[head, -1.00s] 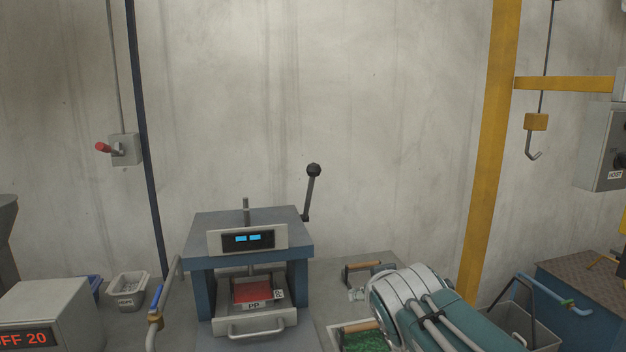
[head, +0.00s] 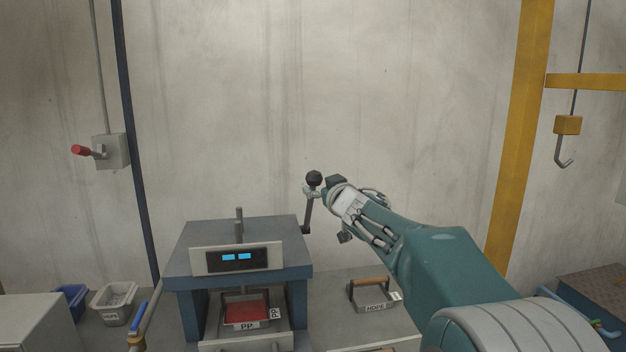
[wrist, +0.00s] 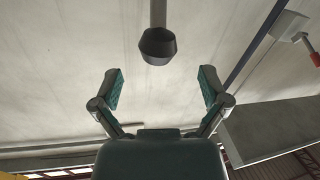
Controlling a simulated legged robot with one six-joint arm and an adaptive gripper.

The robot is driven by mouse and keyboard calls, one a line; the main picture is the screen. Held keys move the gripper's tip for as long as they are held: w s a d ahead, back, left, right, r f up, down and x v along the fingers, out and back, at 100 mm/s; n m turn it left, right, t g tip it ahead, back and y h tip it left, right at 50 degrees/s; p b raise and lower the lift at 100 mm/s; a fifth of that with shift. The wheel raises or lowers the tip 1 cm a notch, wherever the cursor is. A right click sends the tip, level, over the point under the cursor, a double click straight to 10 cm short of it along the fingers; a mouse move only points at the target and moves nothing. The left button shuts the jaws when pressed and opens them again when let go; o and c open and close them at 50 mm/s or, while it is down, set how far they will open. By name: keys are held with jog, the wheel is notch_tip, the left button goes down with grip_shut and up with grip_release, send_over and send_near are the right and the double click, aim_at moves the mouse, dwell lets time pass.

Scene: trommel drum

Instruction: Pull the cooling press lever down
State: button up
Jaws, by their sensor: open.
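The cooling press (head: 238,258) is a blue-grey box frame with a lit display. Its lever (head: 308,215) stands upright at the right side, topped by a black ball knob (head: 314,178). My gripper (head: 318,188) is at the knob's right in the head view, its fingers partly hidden. In the wrist view the gripper (wrist: 160,90) is open and empty. The knob (wrist: 157,46) appears there just beyond the fingertips, centred between them. I see no contact with it. A red PP mould (head: 246,312) sits inside the press.
An HDPE mould with a wooden handle (head: 371,292) lies on the bench right of the press. A blue-handled lever (head: 139,318) and a pale bin (head: 114,302) are at the left. A hook (head: 564,150) hangs at the right.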

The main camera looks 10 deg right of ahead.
aim_at(317, 181)
jog(key=shift+w+a, duration=0.2)
jog(key=shift+w, duration=1.2)
jog(key=shift+w+a, duration=0.2)
jog(key=shift+w, duration=1.15)
grip_shut()
